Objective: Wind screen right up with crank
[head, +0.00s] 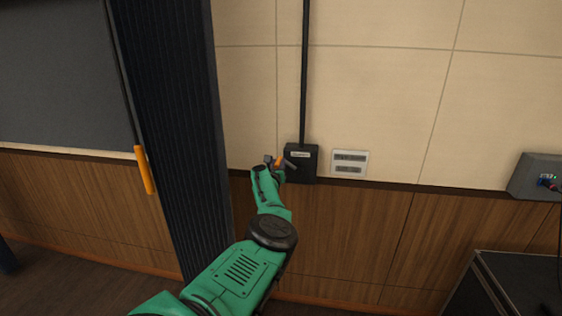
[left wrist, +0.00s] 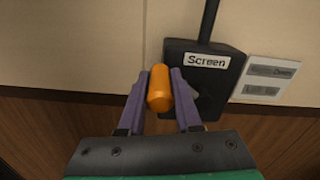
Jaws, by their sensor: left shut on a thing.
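The crank box (head: 302,168) is a black box on the wall with a dark pole rising from its top. In the left wrist view the crank box (left wrist: 214,62) bears a label reading "Screen". The orange crank handle (left wrist: 159,89) stands between the two purple fingers of my left gripper (left wrist: 162,88), which is shut on it. In the head view the orange handle (head: 278,161) shows small beside the box, at my left gripper (head: 274,161). The crank arm is mostly hidden. A dark grey screen (head: 60,75) hangs at the upper left. My right gripper is not in view.
A white plate (head: 349,163) with two grey labels is on the wall right of the box. A dark curtain (head: 172,110) hangs left of it. An orange-handled rod (head: 144,170) hangs by the screen. A black case (head: 520,285) stands lower right, below a grey wall box (head: 540,172).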

